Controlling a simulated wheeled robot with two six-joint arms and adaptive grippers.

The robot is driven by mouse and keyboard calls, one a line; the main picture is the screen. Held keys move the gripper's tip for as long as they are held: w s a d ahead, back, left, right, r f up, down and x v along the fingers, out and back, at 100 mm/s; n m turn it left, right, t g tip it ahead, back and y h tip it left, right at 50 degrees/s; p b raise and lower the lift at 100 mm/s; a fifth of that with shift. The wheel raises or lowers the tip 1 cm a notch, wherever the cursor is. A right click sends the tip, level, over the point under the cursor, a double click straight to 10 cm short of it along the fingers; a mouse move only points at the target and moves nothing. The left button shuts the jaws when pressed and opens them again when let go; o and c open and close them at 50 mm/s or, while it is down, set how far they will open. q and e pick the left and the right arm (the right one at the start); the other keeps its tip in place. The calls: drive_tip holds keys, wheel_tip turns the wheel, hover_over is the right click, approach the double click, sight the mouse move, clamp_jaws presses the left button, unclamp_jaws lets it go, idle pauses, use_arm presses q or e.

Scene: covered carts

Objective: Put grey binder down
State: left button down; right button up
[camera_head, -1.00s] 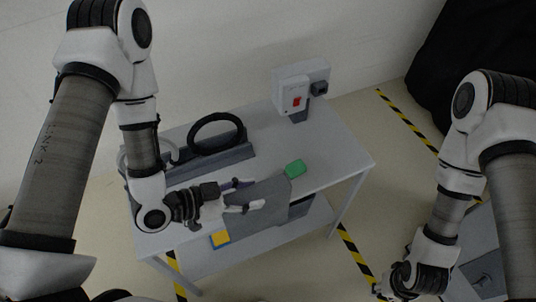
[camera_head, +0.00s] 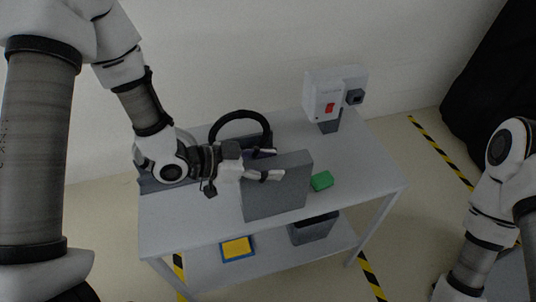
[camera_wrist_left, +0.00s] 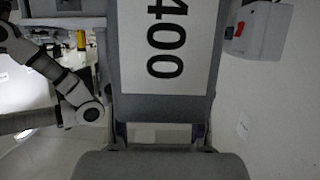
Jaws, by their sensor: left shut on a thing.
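The grey binder (camera_head: 277,193) stands nearly upright over the front middle of the table top. My left gripper (camera_head: 267,165) is shut on its upper left part, coming from the left. I cannot tell whether the binder's lower edge touches the table. In the left wrist view the binder (camera_wrist_left: 165,106) fills the middle, with a white label reading "400". My right gripper is outside the picture; only part of that arm shows at the lower right.
The white table (camera_head: 365,180) carries a green block (camera_head: 321,181) just right of the binder, a black ring-shaped thing (camera_head: 267,130) behind it and a white box with a red switch (camera_head: 324,101) at the back. A dark bin (camera_head: 313,231) and a yellow-blue item (camera_head: 237,248) lie on the lower shelf.

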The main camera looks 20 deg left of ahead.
use_arm(q)
drive_tip(key=w+a+f+p, duration=0.2)
drive_tip(key=w+f+p, duration=0.1)
drive_tip(key=w, duration=0.3)
drive_tip(key=shift+w+f, duration=0.2)
drive_tip(key=shift+f, duration=0.35)
drive_tip(key=c, duration=0.6)
unclamp_jaws()
drive_tip(key=shift+s, duration=0.1)
drive_tip(key=shift+o, duration=0.2)
